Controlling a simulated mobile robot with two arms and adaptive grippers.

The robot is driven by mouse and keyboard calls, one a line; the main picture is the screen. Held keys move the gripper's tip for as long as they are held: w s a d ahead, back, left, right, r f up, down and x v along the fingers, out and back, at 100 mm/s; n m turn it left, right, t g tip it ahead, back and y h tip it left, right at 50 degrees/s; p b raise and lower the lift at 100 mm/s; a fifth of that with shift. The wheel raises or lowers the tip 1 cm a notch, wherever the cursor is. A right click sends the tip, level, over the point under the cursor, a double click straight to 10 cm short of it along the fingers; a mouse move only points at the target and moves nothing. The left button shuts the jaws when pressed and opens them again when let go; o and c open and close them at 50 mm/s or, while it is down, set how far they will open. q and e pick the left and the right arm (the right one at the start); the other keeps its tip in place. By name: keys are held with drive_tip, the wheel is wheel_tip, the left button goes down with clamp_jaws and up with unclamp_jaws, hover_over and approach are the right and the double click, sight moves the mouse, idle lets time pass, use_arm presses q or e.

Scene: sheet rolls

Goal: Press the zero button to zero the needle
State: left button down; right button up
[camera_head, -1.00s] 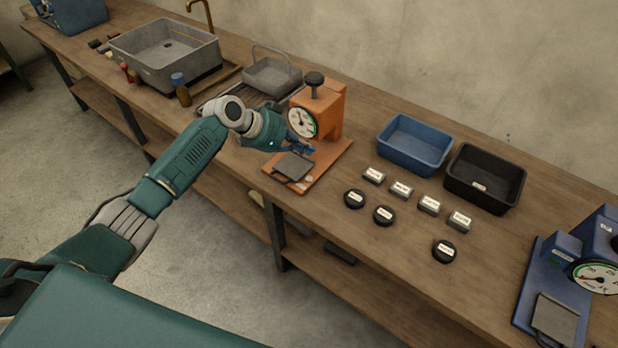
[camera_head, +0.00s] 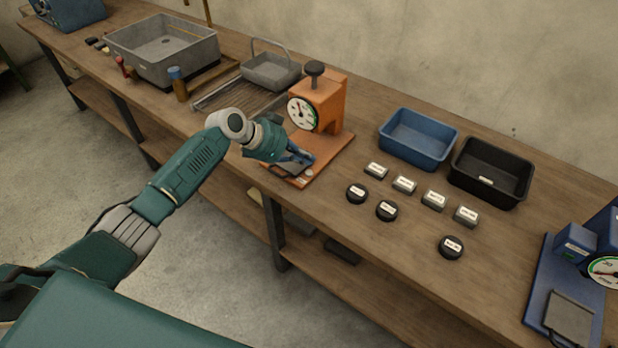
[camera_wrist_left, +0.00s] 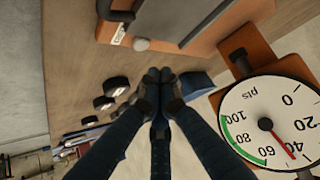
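The orange press-like gauge (camera_head: 330,103) stands on an orange base on the bench, with a round white dial (camera_head: 302,114) and a grey plate (camera_head: 289,168) in front. The dial shows large in the left wrist view (camera_wrist_left: 268,118); its red needle points away from 0, near 40. A small pale round button (camera_wrist_left: 141,44) sits on the base edge beside a white label (camera_wrist_left: 118,33). My left gripper (camera_head: 309,159) is low over the base, beside the plate. In the left wrist view its fingertips (camera_wrist_left: 160,76) are together and empty, apart from the button in the picture.
A blue bin (camera_head: 418,138) and a black bin (camera_head: 491,172) stand right of the gauge, with several labelled blocks and black discs before them. A blue gauge (camera_head: 575,270) is at far right. A wire rack (camera_head: 236,98) and grey sink (camera_head: 163,50) are left.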

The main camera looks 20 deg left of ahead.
use_arm(q)
wheel_tip(320, 180, down, 2)
drive_tip(key=shift+f+b, duration=0.1)
drive_tip(key=shift+b, duration=0.45)
use_arm(e)
wheel_tip(320, 180, down, 2)
drive_tip(key=shift+a, duration=0.15)
idle(0.5)
drive_tip(key=shift+f, duration=0.1)
use_arm(q)
drive_tip(key=shift+f+b, duration=0.35)
drive_tip(key=shift+b, duration=0.05)
use_arm(e)
drive_tip(key=shift+f, duration=0.3)
use_arm(q)
drive_tip(key=shift+f+b, duration=0.45)
use_arm(e)
drive_tip(key=shift+f, duration=0.45)
use_arm(q)
drive_tip(key=shift+r, duration=0.1)
use_arm(e)
drive_tip(key=shift+r, duration=0.1)
use_arm(q)
drive_tip(key=shift+r+p, duration=0.6)
drive_tip(key=shift+r, duration=0.15)
use_arm(e)
drive_tip(key=shift+r, duration=0.45)
